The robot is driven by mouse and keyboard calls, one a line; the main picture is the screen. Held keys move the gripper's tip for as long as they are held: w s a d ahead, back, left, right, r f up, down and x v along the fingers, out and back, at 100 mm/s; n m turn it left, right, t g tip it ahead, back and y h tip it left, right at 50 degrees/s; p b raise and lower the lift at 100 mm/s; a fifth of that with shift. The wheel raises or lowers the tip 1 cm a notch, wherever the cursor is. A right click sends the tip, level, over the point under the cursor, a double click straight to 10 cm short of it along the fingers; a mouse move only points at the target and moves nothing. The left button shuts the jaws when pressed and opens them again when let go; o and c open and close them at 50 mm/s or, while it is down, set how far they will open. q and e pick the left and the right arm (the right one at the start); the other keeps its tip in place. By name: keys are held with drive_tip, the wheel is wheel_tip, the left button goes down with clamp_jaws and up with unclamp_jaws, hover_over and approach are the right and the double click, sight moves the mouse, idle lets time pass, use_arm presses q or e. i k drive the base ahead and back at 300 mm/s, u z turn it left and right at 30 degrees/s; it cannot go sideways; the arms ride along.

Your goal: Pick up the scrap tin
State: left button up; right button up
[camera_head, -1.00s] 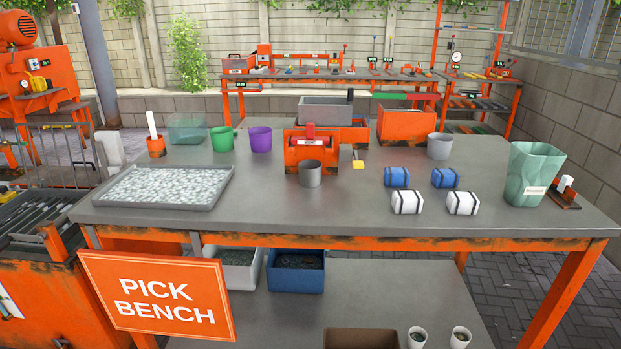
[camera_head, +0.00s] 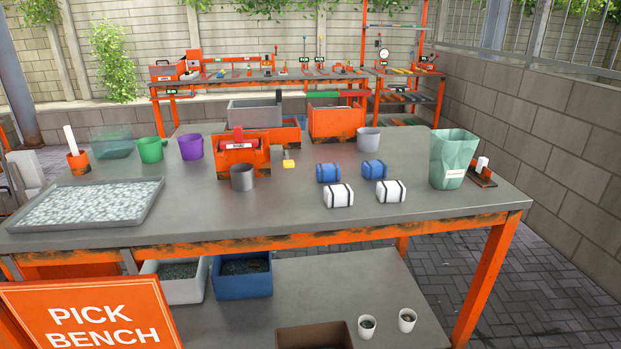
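No label in view reads scrap tin, so I cannot tell for sure which container it is. A plain grey open tin (camera_head: 243,177) stands upright on the grey bench top (camera_head: 290,215), in front of an orange box-shaped device (camera_head: 241,153). A lighter grey cup (camera_head: 368,139) stands upright farther back, right of the middle. A pale green translucent bin (camera_head: 453,160) with a small unreadable label stands near the right end. Neither of my grippers is in view.
Blue bundles (camera_head: 328,173) and white bundles (camera_head: 338,195) lie right of the middle. A tray of pale flakes (camera_head: 88,204) fills the left front. Green (camera_head: 150,150) and purple (camera_head: 191,147) cups stand behind it. The PICK BENCH sign (camera_head: 88,315) hangs at front left. The bench's front middle is clear.

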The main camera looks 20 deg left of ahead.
sight(243, 176)
drive_tip(key=z, duration=1.7)
drive_tip(key=k, duration=1.1)
drive_tip(key=u, duration=2.05)
